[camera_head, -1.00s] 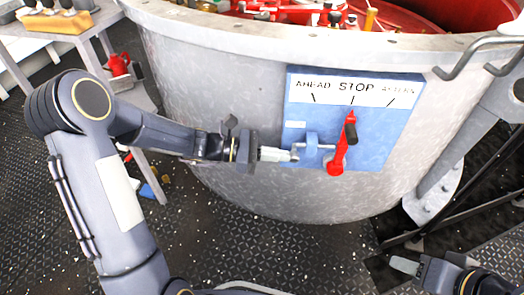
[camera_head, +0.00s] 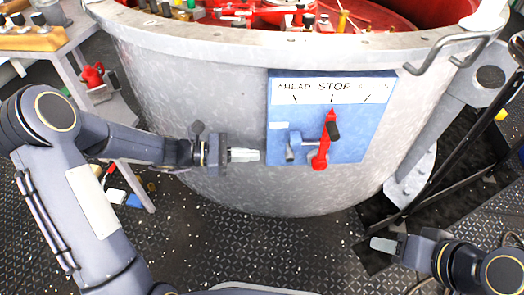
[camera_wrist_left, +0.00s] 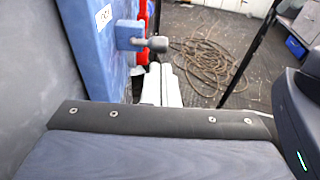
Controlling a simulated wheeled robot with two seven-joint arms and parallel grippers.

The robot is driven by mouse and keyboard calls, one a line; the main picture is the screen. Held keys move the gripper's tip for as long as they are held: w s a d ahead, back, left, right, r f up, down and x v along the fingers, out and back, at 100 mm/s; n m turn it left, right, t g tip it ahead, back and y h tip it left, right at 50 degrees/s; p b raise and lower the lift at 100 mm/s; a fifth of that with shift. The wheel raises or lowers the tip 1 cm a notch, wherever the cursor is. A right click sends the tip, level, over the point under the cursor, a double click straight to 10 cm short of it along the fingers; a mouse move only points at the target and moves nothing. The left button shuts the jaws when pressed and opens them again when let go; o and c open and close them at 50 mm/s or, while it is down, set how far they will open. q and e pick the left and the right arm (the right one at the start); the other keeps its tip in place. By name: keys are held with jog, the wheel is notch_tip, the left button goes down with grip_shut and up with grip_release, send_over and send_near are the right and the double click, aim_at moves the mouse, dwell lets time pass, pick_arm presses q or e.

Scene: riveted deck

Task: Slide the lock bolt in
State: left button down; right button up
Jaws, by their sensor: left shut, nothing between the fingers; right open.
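The lock bolt (camera_head: 289,153) is a short grey bolt with a knob, held in a blue bracket (camera_head: 296,137) on the blue panel (camera_head: 350,146). Its knob is close to the bracket, and its rod points right toward the foot of the red lever (camera_head: 325,140). The lever stands upright under STOP. My left gripper (camera_head: 258,155) is shut and empty, a little left of the knob and apart from it. In the left wrist view the knob (camera_wrist_left: 158,44) shows beyond the shut fingertips (camera_wrist_left: 161,84). My right gripper (camera_head: 383,245) is open at the lower right, away from the panel.
The panel is on a large grey drum (camera_head: 190,90) with red machinery on top. A grey hooked rail (camera_head: 440,50) and a strut (camera_head: 425,150) stand at the right. A side table (camera_head: 40,40) is at the left. Space in front of the panel is clear.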

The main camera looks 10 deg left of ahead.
pick_arm(q)
jog(key=p+v, duration=0.1)
jog(key=v, duration=0.6)
jog(key=shift+p, duration=0.4)
jog(key=shift+r, duration=0.1)
jog(key=s+a+r+m+t+y, duration=0.1)
jog(key=s+r+m+y, duration=0.4)
jog(key=s+m, duration=0.5)
jog(key=s+a+r+m+t+y, duration=0.1)
jog(key=s+a+r+m+y, duration=0.1)
jog(key=s+m+y, duration=0.65)
notch_tip(320, 180, up, 31)
jog(key=s+h+p, duration=0.1)
jog(key=s+p, duration=0.2)
jog(key=p, duration=2.8)
jog(key=shift+r+m, duration=0.2)
jog(key=shift+m, duration=0.15)
jog(key=shift+h, duration=0.25)
